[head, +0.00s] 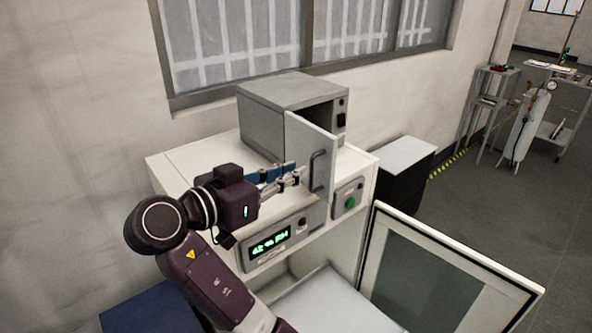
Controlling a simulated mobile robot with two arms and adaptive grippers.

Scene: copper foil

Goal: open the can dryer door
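The can dryer (290,92) looks to be the grey box on top of the white cabinet. Its grey door (306,140) stands part open, with a dark gap showing between it and the right side of the box. A dark bar handle (318,168) is on the door's visible face.
The white cabinet (170,165) has a green display (270,243) and a green button (350,202) on its front. A framed glass door (450,262) stands open at the lower right. A dark cabinet with a light top (405,154) is to the right.

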